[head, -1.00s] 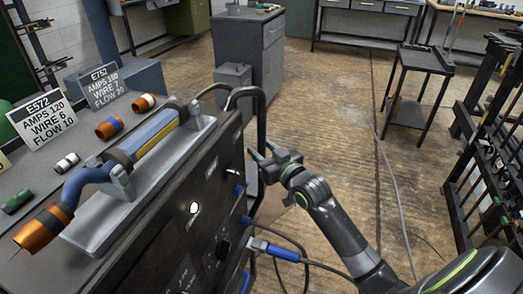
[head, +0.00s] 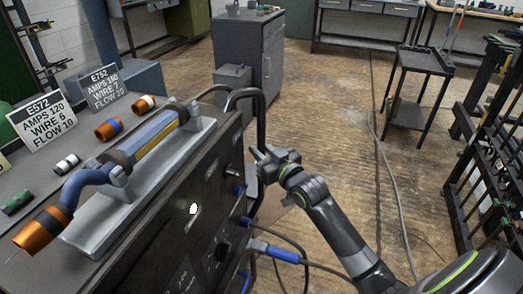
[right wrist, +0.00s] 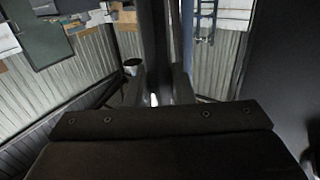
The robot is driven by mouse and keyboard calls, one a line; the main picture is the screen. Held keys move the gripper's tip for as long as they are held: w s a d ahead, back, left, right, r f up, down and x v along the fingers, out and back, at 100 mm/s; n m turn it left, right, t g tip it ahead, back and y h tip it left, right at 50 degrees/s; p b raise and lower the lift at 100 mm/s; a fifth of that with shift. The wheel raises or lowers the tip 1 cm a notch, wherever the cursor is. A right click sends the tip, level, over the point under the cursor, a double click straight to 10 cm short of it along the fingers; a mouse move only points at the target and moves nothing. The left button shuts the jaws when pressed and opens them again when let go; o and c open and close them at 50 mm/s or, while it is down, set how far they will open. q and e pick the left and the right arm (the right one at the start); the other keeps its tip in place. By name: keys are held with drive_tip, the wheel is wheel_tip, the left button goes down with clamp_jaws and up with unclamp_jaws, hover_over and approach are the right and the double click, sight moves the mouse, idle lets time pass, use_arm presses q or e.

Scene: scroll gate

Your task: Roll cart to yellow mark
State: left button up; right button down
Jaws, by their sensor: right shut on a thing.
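The cart (head: 190,190) is a dark welding machine with knobs and cables on its front panel, at the left in the head view. A black tubular handle (head: 262,118) stands upright at its far right corner. My right gripper (head: 256,153) is at this handle and is shut on it. In the right wrist view a dark upright bar (right wrist: 154,45) runs between the fingers of my right gripper (right wrist: 157,95). My left gripper is out of view. I see no yellow mark on the floor in view.
A welding torch (head: 145,140) and several nozzles lie on the cart top beside two signs. A grey cabinet (head: 250,60) stands behind the cart. A black small table (head: 420,62) and a rack (head: 490,150) stand at the right. The wooden floor (head: 330,120) between is mostly clear.

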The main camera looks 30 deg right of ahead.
drive_tip(key=shift+w+a+r, duration=0.2)
drive_tip(key=shift+w+a, duration=0.05)
drive_tip(key=shift+a, duration=0.05)
use_arm(q)
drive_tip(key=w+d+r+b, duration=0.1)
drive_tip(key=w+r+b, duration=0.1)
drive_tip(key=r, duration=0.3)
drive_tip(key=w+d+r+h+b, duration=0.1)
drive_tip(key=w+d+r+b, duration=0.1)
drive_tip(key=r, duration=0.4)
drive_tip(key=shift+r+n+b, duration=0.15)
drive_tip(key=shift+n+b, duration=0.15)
drive_tip(key=shift+b, duration=0.05)
use_arm(e)
drive_tip(key=w+a, duration=1.8)
drive_tip(key=w, duration=0.3)
drive_tip(key=shift+a+f, duration=0.3)
drive_tip(key=c, duration=1.6)
unclamp_jaws()
drive_tip(key=shift+s+d, duration=0.1)
drive_tip(key=shift+s, duration=0.05)
drive_tip(key=o, duration=0.3)
drive_tip(key=shift+s+d+r, duration=0.1)
drive_tip(key=shift+s+r, duration=0.15)
drive_tip(key=shift+s, duration=0.05)
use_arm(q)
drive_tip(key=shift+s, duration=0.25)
use_arm(e)
drive_tip(key=shift+w+f, duration=0.1)
drive_tip(key=shift+f, duration=0.05)
